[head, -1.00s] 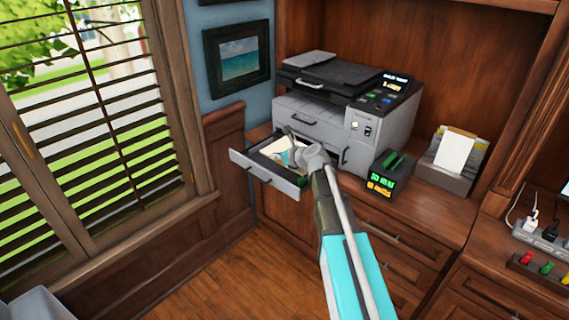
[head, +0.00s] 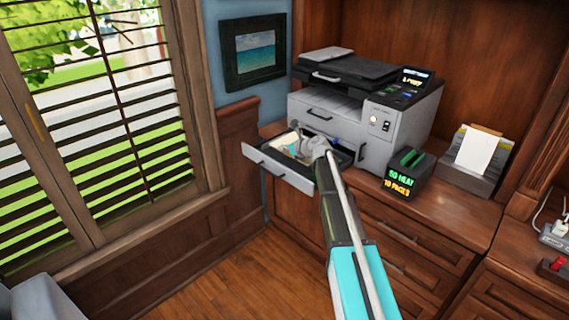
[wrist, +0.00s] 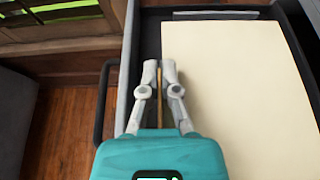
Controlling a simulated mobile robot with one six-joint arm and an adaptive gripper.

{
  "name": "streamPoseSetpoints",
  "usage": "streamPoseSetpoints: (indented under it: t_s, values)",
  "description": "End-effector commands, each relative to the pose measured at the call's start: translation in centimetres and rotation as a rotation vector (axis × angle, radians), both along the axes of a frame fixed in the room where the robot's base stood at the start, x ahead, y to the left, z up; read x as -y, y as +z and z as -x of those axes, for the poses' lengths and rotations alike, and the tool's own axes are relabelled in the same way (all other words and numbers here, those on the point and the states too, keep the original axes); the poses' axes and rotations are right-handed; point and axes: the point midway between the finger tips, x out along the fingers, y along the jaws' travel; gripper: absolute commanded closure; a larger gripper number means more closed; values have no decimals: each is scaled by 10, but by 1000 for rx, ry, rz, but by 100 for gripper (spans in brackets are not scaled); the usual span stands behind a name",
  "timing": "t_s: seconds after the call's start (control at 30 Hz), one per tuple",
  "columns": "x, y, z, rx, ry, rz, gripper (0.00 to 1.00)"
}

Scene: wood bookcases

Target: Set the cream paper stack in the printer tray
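The cream paper stack (wrist: 235,75) lies flat-looking inside the pulled-out printer tray (head: 277,169), filling much of the wrist view. In the head view the stack is mostly hidden by my gripper (head: 310,148). My gripper (wrist: 160,68) is over the tray at the stack's left side in the wrist view. Its fingers are nearly together, with a thin tan edge between them that lines up with the stack's left edge. The fingers look shut on that edge. I cannot tell whether the stack rests fully on the tray floor.
The grey printer (head: 365,105) stands on the wooden cabinet, with a small black display box (head: 402,177) beside the tray. A paper holder (head: 470,180) is further right. The tray juts out over the floor near the window blinds (head: 90,120).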

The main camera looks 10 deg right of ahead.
Motion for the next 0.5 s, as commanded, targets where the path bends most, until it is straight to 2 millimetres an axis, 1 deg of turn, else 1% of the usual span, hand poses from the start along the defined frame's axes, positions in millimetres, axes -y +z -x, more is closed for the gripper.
streamPoseSetpoints:
  t_s: [0.03,0.2,0.5]
  values:
    - [0,-10,-6,0,0,0,100]
    - [0,-21,-16,0,0,0,100]
    - [-1,-23,-19,0,0,0,100]
